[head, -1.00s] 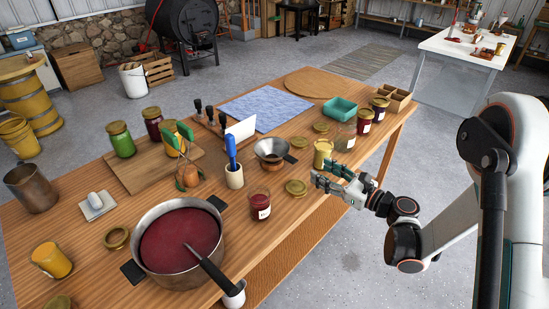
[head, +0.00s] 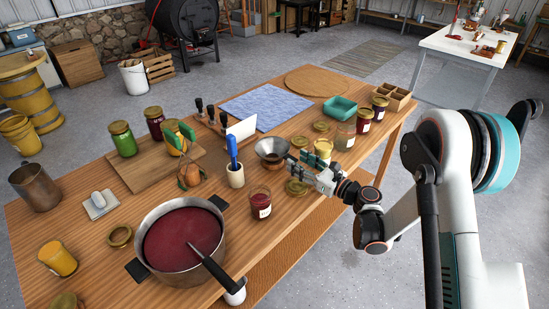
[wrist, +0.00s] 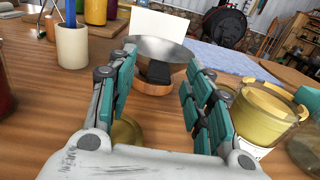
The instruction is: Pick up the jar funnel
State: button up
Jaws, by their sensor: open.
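The jar funnel (head: 272,149) is a wide grey metal cone on the wooden table, right of the cup with the blue-handled tool. In the wrist view the funnel (wrist: 172,48) is straight ahead, with a dark handle (wrist: 158,72) facing me and a brown wooden-looking ring under it. My gripper (head: 303,161) is open and reaches over the table from the right, just beside the funnel. In the wrist view my gripper (wrist: 162,62) has its teal-padded fingers spread, with the handle between their tips. I cannot tell whether they touch it.
A yellow jar (head: 323,149) stands close to my right-hand finger. A gold lid (head: 296,187) lies below my gripper. A red jar (head: 260,203), the white cup (head: 235,176) and a big pot (head: 181,240) stand to the left. A white card (wrist: 158,24) stands behind the funnel.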

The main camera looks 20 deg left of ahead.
aim_at(290, 157)
jog(key=x, duration=0.1)
jog(key=b+x, duration=0.1)
jog(key=x, duration=0.1)
jog(key=b+x, duration=0.1)
jog(key=x, duration=0.1)
jog(key=shift+f, duration=0.4)
jog(key=shift+d, duration=0.1)
grip_shut()
